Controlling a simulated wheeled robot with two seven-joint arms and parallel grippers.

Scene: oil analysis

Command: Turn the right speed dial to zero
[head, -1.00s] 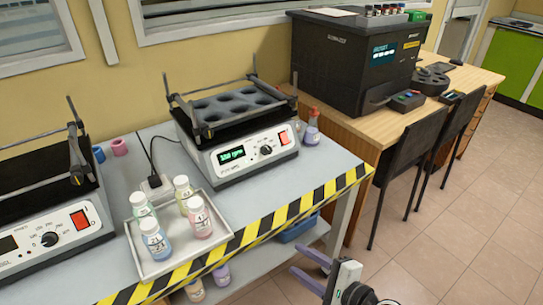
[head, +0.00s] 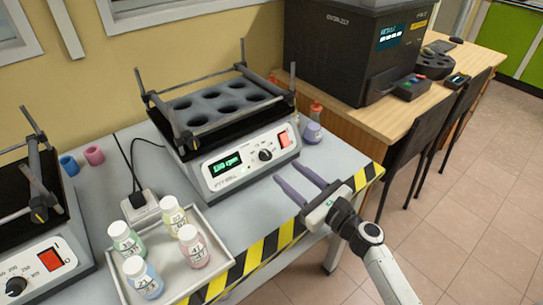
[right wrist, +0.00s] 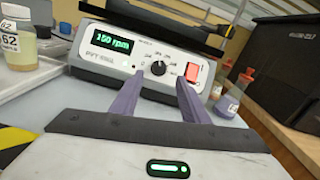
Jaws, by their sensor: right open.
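The right shaker (head: 235,165) stands on the grey table with an empty rack on top. Its black speed dial (head: 265,155) sits on the front panel between the green display (head: 225,166), which seems to read 160 rpm, and a red switch (head: 284,139). The dial also shows in the right wrist view (right wrist: 158,68), between and beyond my fingers. My right gripper (head: 301,179) is open and empty in front of the panel, its two purple fingers pointing at it, apart from the dial. My left gripper is not in view.
A white tray (head: 228,262) with several capped bottles stands front left of the shaker. A second shaker (head: 38,285) is at the left edge. A small flask (head: 312,132) stands right of the right shaker. Striped tape (head: 262,252) marks the table's front edge.

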